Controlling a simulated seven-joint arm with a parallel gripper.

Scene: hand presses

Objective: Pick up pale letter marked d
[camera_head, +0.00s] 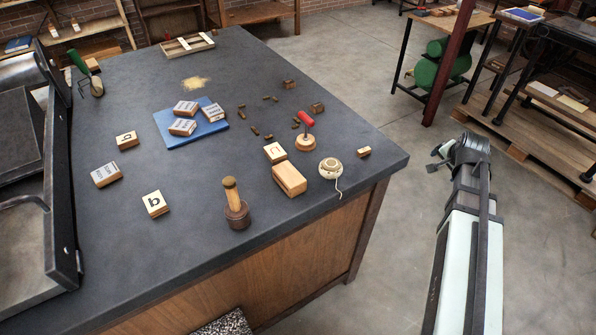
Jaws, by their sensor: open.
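Three pale wooden blocks with dark letters lie on the dark bench top. One pale letter block (126,139) is at left and reads like b. Another pale letter block (155,204) is nearer the front, with a bowl-and-stem letter that could be b or d. A third pale letter block (275,152) lies right of the middle, its mark unclear. I cannot tell for sure which is marked d. My gripper (433,160) is open and empty, out over the floor to the right of the bench, apart from all the blocks.
A wooden block (289,180), a red-handled tool (306,128), a twine roll (331,168) and a wooden-handled tool (236,204) stand near the front. A press (62,170) fills the left side.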

